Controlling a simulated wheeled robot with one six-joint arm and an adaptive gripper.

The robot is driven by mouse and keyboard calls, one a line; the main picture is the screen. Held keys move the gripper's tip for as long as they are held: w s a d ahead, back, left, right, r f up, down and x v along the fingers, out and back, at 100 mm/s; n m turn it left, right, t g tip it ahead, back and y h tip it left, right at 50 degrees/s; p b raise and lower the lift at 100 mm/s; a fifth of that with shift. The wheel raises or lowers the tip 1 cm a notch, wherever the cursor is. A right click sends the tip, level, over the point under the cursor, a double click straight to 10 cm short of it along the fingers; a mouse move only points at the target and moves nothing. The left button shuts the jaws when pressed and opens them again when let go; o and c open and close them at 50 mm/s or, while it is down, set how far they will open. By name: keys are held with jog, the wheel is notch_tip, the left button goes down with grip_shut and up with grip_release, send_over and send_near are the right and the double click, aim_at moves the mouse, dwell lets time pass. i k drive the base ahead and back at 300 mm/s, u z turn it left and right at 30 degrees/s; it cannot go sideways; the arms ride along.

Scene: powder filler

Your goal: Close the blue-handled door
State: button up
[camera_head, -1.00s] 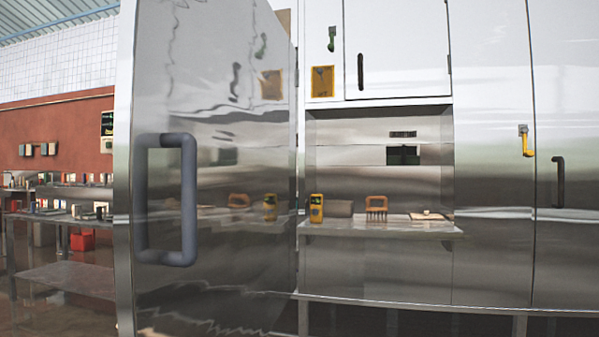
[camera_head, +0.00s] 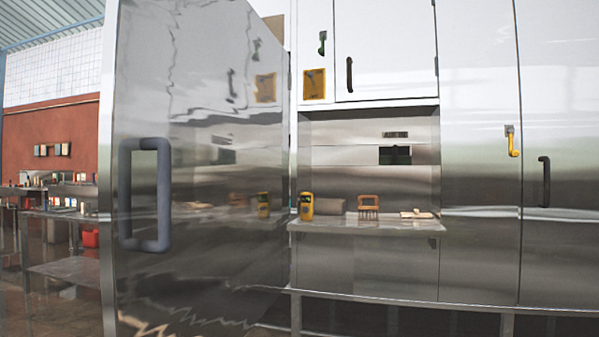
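The blue-handled door (camera_head: 215,190) is a large shiny metal panel at the left of the view. It stands open, swung out toward me, with its hinge side near the cabinet's opening. Its grey-blue D-shaped handle (camera_head: 164,195) is on the near, left part of the panel. The opening beside it shows a recess with a shelf (camera_head: 365,227). My gripper is not in view, so its state and its distance from the door are hidden.
On the shelf are a yellow device (camera_head: 306,206), an orange-brown rack (camera_head: 369,206) and a small flat board (camera_head: 417,214). Closed metal doors with a yellow latch (camera_head: 513,141) and a black handle (camera_head: 544,181) are at the right. Benches with small items (camera_head: 60,215) stand far left.

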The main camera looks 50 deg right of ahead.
aim_at(193, 181)
jog(key=z, duration=1.1)
jog(key=i, duration=1.65)
jog(key=k, duration=0.5)
jog(key=u, duration=2.2)
jog(key=k, duration=0.9)
jog(key=z, duration=1)
jog(key=i, duration=0.1)
jog(key=z, duration=0.25)
